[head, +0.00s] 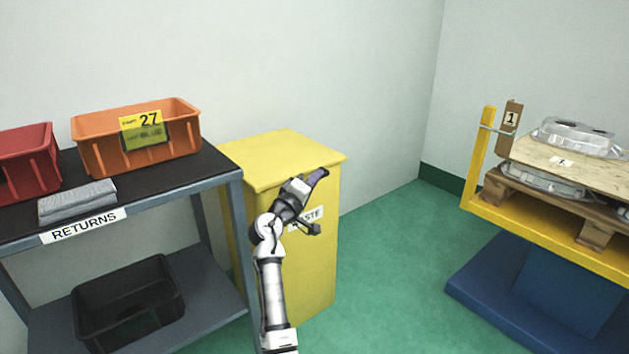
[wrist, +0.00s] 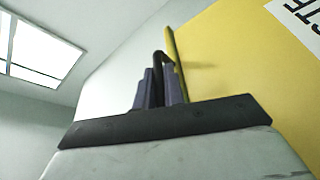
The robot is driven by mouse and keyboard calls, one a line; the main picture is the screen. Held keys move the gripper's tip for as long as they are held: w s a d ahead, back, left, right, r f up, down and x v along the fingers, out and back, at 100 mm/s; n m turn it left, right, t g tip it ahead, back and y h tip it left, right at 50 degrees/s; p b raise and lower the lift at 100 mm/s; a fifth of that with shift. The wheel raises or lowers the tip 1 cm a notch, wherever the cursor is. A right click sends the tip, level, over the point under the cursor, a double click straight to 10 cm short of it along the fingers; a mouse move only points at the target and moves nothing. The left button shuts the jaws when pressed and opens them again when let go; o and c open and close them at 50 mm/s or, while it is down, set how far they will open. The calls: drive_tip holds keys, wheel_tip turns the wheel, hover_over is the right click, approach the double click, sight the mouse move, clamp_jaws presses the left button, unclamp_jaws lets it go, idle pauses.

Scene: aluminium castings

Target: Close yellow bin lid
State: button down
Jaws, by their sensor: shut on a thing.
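The yellow bin (head: 317,265) stands right of the returns table, with a partly hidden white label on its front. Its yellow lid (head: 280,158) lies flat across the top in the head view, with no gap that I can see. My gripper (head: 318,178) is at the lid's front edge, near the right corner. The bin's yellow front (wrist: 235,75) fills the right side there. The gripper hides part of the lid's front edge.
The returns table (head: 180,190) stands close on the left, with an orange bin (head: 180,140), a red bin (head: 30,175) and folded grey cloths (head: 75,203). A black tray (head: 125,305) sits below. A yellow-framed pallet lift (head: 545,240) with castings is right. Green floor (head: 390,260) between is clear.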

drive_tip(key=c, duration=1.5)
unclamp_jaws()
drive_tip(key=shift+f, duration=0.45)
drive_tip(key=shift+r, duration=0.15)
wheel_tip(320, 180, up, 20)
drive_tip(key=p, duration=0.5)
drive_tip(key=shift+p, duration=0.35)
